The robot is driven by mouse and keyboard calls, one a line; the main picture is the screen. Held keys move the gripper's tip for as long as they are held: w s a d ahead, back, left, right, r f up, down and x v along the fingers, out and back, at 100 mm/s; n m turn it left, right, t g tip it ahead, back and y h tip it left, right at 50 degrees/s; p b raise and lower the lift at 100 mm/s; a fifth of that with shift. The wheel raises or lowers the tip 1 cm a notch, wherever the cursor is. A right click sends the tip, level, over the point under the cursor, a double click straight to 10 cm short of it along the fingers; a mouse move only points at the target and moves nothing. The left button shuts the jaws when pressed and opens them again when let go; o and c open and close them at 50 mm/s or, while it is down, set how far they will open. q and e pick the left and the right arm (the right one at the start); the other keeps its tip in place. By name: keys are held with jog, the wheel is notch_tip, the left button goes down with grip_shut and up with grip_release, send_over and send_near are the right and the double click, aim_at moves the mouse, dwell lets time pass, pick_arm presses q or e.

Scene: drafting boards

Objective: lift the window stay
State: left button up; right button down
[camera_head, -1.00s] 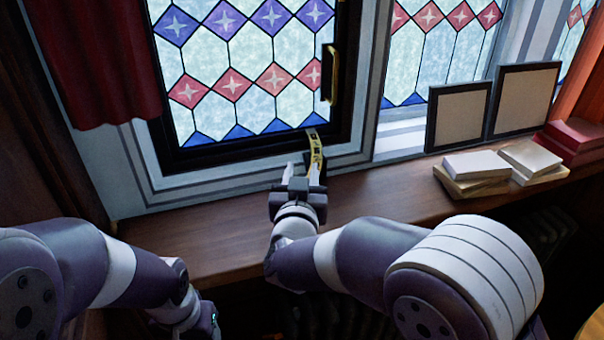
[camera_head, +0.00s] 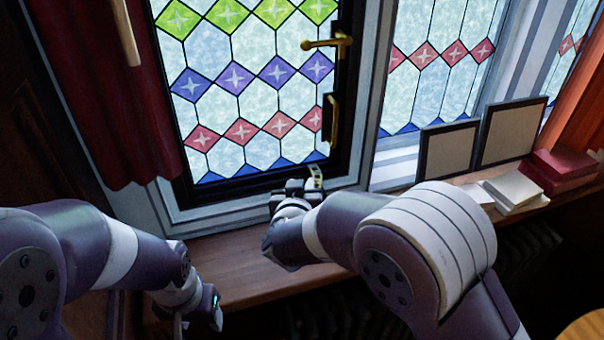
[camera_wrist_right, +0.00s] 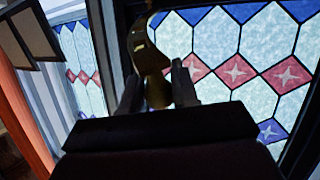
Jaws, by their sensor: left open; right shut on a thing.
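The brass window stay (camera_head: 315,173) shows as a short strip at the bottom right of the window frame in the head view. My right gripper (camera_head: 298,186) is shut on it, its fingers mostly hidden by the wrist. In the right wrist view the brass stay (camera_wrist_right: 150,60) rises from between the two fingers (camera_wrist_right: 157,92). Its lower part is hidden behind the gripper body. My left gripper (camera_head: 182,325) is open and apart from the stay, low at the left near the sill's front edge.
The leaded window (camera_head: 250,85) has a brass handle (camera_head: 328,42) and a brass fitting (camera_head: 333,122) on its dark frame. A red curtain (camera_head: 110,100) hangs left. Framed panels (camera_head: 448,150) and books (camera_head: 515,188) stand right on the wooden sill (camera_head: 235,258).

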pick_arm(q)
notch_tip(320, 180, up, 2)
jog(key=shift+p, duration=0.35)
pick_arm(e)
jog(key=shift+w+a+r+g, duration=0.2)
jog(key=shift+w+r+g, duration=0.25)
jog(key=shift+r, duration=0.35)
jog(key=c, duration=0.9)
grip_release()
jog(key=shift+s, duration=0.1)
pick_arm(q)
notch_tip(320, 180, down, 3)
jog(key=b, duration=0.3)
jog(key=shift+f, duration=0.1)
pick_arm(e)
jog(key=v, duration=1.2)
jog(key=shift+s, duration=0.3)
